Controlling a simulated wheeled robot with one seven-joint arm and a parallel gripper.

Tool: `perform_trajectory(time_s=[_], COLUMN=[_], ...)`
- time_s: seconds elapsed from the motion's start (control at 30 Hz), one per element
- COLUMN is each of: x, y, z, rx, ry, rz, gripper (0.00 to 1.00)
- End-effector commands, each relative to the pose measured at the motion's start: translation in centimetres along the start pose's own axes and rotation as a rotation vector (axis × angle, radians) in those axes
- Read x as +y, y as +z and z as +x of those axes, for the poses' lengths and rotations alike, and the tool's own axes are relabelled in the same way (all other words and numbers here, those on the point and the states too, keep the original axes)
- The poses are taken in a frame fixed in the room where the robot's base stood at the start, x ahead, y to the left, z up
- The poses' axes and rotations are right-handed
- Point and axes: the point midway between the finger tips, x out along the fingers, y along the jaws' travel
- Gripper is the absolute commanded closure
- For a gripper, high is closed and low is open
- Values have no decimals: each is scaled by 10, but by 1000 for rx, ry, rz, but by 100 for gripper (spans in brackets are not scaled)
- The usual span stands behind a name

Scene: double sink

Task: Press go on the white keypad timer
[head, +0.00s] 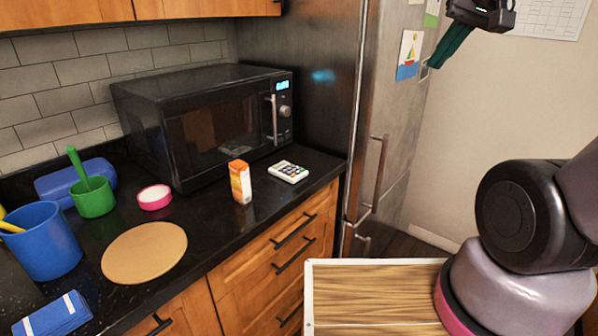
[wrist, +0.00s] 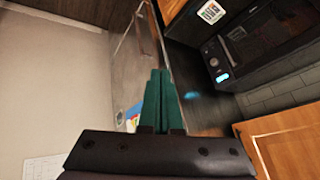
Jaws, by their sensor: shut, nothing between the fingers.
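The white keypad timer (head: 288,171) lies on the black counter, in front of the microwave's right end and near the counter's right end. It has rows of dark keys; which one is go is too small to tell. In the wrist view the timer (wrist: 211,11) shows small at the top edge. My gripper (head: 436,64) is up at the top right of the head view, in front of the fridge side and wall, well above and to the right of the timer. Its green fingers (wrist: 160,75) are together, with nothing between them.
An orange and white carton (head: 240,182) stands just left of the timer. The black microwave (head: 205,120) is behind them. A round board (head: 144,252), pink-rimmed dish (head: 155,197), green cup (head: 92,197) and blue cup (head: 42,241) are further left. The fridge (head: 385,120) borders the counter's right end.

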Motion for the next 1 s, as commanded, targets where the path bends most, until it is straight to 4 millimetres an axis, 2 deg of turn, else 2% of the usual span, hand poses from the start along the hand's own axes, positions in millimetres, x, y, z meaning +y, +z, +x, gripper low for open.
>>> perform_trajectory(time_s=[0.03,0.2,0.33,0.5,0.63,0.77,0.9,1.0], x=[-4,-19,-37,-66,-93,-121,-152,-171], y=[-10,-41,-58,-69,-69,-58,-38,-21], z=[15,65,107,166,212,259,306,334], rx=[-4,17,34,60,84,109,143,165], ry=[6,18,17,-1,-26,-63,-114,-152], rz=[-57,-271,-441,-667,-843,-1018,-1200,-1310], gripper=[100,100,100,100,100,100,100,100])
